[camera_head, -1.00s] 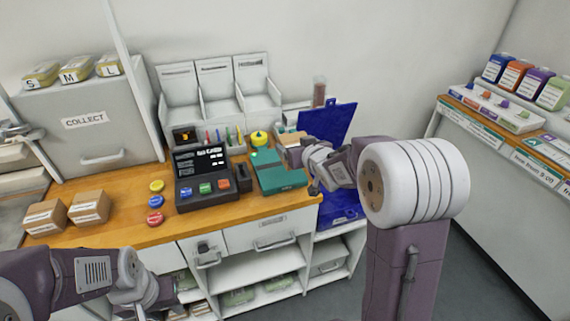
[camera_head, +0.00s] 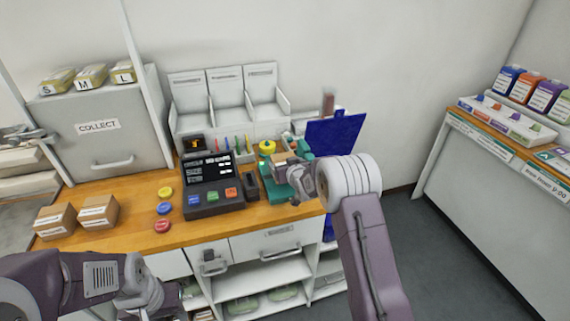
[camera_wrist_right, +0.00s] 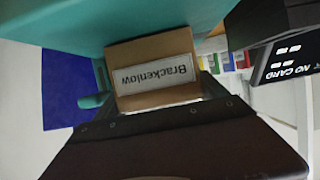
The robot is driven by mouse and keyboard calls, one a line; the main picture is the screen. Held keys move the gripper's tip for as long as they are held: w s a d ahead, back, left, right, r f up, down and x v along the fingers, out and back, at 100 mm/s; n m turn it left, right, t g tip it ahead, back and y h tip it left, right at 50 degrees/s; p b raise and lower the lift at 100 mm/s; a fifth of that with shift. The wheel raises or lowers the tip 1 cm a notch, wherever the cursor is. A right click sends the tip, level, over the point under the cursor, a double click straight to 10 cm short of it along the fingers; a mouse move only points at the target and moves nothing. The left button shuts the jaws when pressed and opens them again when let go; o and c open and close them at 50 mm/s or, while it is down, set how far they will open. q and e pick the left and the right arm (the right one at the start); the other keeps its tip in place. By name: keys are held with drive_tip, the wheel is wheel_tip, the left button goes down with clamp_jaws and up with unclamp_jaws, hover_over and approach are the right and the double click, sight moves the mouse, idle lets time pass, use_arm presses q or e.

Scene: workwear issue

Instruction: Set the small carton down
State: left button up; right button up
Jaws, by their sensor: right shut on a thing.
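The small carton (camera_head: 281,158) is brown, with a white label reading "Brackenlow" in the right wrist view (camera_wrist_right: 155,72), where the text is upside down. My right gripper (camera_head: 299,177) is shut on it, over the teal stand (camera_head: 272,186) at the counter's right end. The teal surface also shows close behind the carton in the wrist view (camera_wrist_right: 90,25). I cannot tell whether the carton touches it. The gripper and wrist hide part of both. My left arm's wrist (camera_head: 140,285) is low at the left; its fingertips are not clear.
A black card terminal (camera_head: 212,185) stands left of the teal stand. Two larger cartons (camera_head: 98,212) sit at the counter's left. A blue panel (camera_head: 335,133) rises behind my right wrist. Coloured buttons (camera_head: 164,208) line the counter beside the terminal.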

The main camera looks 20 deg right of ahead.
drive_tip(key=shift+f, duration=0.15)
drive_tip(key=o, duration=1.5)
drive_tip(key=shift+r, duration=0.35)
drive_tip(key=shift+s, duration=0.45)
drive_tip(key=b+v, duration=0.1)
drive_tip(key=v, duration=1)
drive_tip(key=shift+s+r, duration=0.1)
